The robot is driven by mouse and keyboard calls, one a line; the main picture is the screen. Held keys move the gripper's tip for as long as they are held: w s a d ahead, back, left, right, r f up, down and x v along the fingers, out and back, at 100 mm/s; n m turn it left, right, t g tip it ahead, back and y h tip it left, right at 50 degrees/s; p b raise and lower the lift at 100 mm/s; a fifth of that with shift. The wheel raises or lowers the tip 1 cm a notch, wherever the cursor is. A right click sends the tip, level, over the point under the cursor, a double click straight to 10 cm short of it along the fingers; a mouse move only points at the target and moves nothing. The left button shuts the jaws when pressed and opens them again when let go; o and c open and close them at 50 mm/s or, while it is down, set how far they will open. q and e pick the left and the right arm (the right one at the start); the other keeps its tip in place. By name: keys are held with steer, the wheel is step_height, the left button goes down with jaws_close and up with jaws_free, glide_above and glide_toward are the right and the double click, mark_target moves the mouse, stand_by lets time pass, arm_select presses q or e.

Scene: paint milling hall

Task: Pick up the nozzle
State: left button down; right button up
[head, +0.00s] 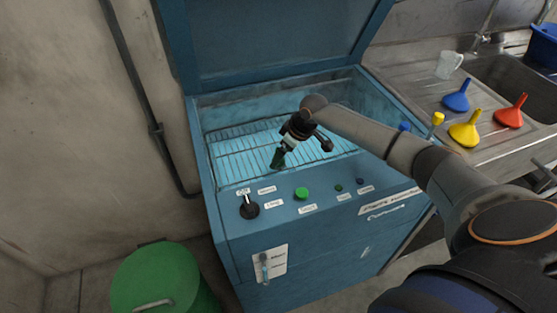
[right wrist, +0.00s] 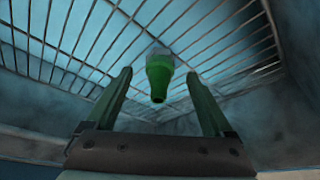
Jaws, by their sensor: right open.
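The nozzle (right wrist: 159,79), green with a pale grey far end, shows in the right wrist view against the wire rack. It appears midway between my right gripper's two fingers, with a gap on each side. My right gripper (right wrist: 159,76) is open and empty. In the head view my right gripper (head: 277,160) reaches down into the open blue wash cabinet (head: 300,235), over its wire rack (head: 235,150). The nozzle cannot be made out in the head view, where the gripper probably covers it. My left gripper is not in view.
The cabinet's raised lid (head: 270,45) stands behind the rack, and its front panel has knobs and buttons. To the right, a steel sink counter (head: 415,85) holds blue, yellow and red funnels and a clear jug (head: 449,64). A green bin (head: 155,280) stands at lower left.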

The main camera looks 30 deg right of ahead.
steer(key=shift+x, duration=1)
jaws_close()
